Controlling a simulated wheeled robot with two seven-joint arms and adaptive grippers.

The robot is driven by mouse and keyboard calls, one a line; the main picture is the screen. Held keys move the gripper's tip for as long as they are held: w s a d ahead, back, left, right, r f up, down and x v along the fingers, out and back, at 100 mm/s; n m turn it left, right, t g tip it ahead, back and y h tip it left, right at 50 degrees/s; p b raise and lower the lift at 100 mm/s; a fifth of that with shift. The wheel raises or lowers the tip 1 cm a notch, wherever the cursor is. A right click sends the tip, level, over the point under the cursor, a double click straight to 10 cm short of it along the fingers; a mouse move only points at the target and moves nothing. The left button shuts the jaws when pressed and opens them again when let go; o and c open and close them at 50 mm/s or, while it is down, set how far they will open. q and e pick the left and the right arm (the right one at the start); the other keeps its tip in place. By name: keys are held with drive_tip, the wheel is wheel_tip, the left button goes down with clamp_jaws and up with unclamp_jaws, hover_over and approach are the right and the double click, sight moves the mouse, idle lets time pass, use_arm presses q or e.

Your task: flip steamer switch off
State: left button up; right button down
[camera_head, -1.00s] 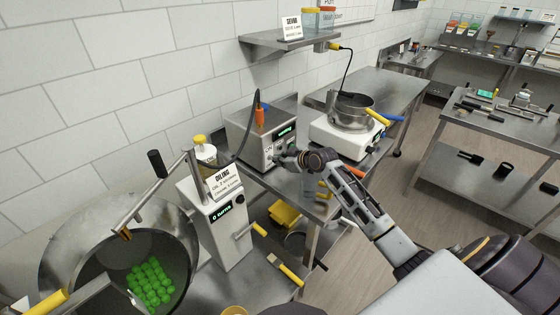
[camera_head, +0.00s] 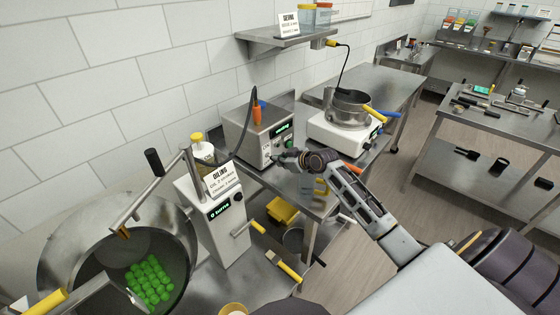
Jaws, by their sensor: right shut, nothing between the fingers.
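The steamer (camera_head: 258,130) is a grey metal box on the steel table, with a lit green display (camera_head: 283,127) on its front. An orange-handled tool and a dark hose stand at its top. Its switch is on the front face near my gripper, too small to tell its position. My right gripper (camera_head: 277,159) is shut and empty, its tip at the lower front of the steamer. I cannot tell whether it touches the switch. My left gripper is not in view.
A white hot plate with a metal pot (camera_head: 349,106) stands right of the steamer. The oiling machine (camera_head: 215,220) and a drum with green gummies (camera_head: 150,280) stand at the left. A wall shelf (camera_head: 290,38) hangs above.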

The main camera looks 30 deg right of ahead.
drive_tip(key=shift+r, duration=0.1)
wheel_tip(320, 180, up, 10)
idle(0.7)
drive_tip(key=shift+f, duration=0.2)
idle(0.3)
